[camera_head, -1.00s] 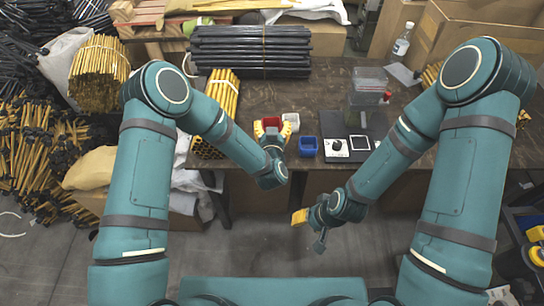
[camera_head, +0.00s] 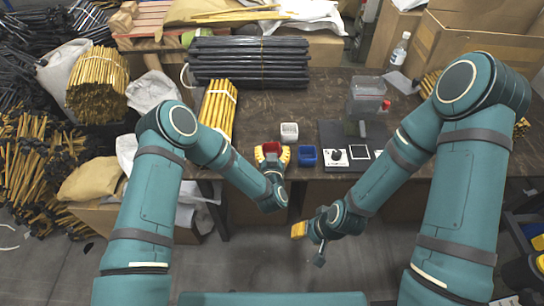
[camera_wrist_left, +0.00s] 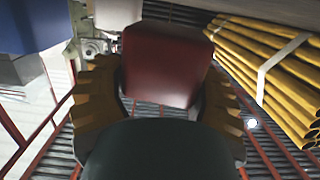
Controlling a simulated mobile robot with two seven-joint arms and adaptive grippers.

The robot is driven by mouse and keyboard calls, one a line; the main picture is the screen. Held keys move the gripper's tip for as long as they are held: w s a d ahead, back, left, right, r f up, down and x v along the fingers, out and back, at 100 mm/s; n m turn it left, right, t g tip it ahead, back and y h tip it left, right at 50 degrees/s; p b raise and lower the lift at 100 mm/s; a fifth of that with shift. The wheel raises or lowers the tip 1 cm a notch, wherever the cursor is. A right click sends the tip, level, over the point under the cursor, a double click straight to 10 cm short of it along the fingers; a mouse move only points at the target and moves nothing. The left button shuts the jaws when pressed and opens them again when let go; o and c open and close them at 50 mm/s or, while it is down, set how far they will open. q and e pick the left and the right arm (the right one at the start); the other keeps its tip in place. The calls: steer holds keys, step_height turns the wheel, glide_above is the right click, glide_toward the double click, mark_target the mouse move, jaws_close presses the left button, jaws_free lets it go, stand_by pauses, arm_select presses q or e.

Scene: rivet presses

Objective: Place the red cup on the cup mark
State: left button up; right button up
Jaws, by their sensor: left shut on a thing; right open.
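The red cup (camera_head: 271,147) is between the yellow fingers of my left gripper (camera_head: 272,155), near the table's front edge. My left gripper is shut on it. In the left wrist view the red cup (camera_wrist_left: 165,65) fills the space between the fingers (camera_wrist_left: 160,100). Whether it is clear of the table is hard to tell. A dark square with a white outline (camera_head: 359,152), which looks like the cup mark, lies on the black base right of the blue cup. It looks bare. My right gripper (camera_head: 308,243) is open and empty, low in front of the table.
A white cup (camera_head: 289,130) stands behind the red cup, and a blue cup (camera_head: 308,155) stands to its right. A white panel with a black knob (camera_head: 336,155) and a clear machine (camera_head: 367,98) are beside the mark. Yellow tubes (camera_head: 218,110) lie to the left.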

arm_select(q)
steer(key=shift+f, duration=1.05)
steer(key=shift+f+b, duration=0.2)
steer(key=shift+b, duration=0.1)
steer(key=o, duration=1.1)
steer(key=shift+o, duration=0.2)
